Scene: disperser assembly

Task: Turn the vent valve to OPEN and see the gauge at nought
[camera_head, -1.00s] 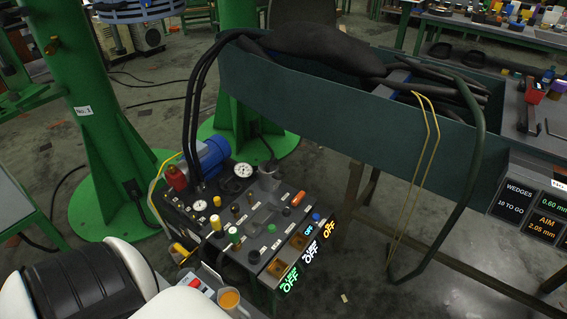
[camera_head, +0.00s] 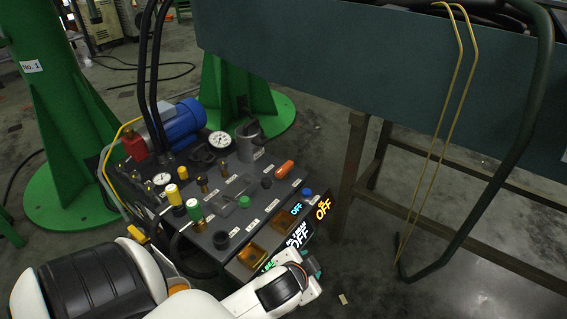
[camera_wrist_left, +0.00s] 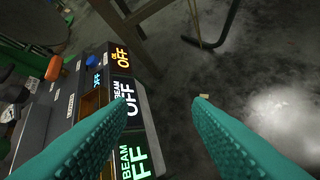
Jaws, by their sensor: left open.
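The hydraulic power unit (camera_head: 225,190) has a dark top carrying labelled knobs, valves and gauges. A white-faced gauge (camera_head: 220,139) stands at its back and a smaller gauge (camera_head: 162,180) at its left; neither needle can be read. Candidate controls are an orange handle (camera_head: 284,169), a green knob (camera_head: 194,211) and a yellow knob (camera_head: 172,194). The labels are too small to tell which is the vent valve. My left gripper (camera_wrist_left: 160,102) is open and empty, off the unit's front right corner. Its teal finger also shows in the head view (camera_head: 312,265). My right gripper is out of view.
Lit displays reading OFF (camera_head: 298,238) face the front of the unit. Black hoses (camera_head: 150,80) rise from its back left. A dark green trough (camera_head: 330,60) on a wooden stand (camera_head: 355,165) and a bent dark pipe (camera_head: 500,190) lie right. The floor below is mostly clear.

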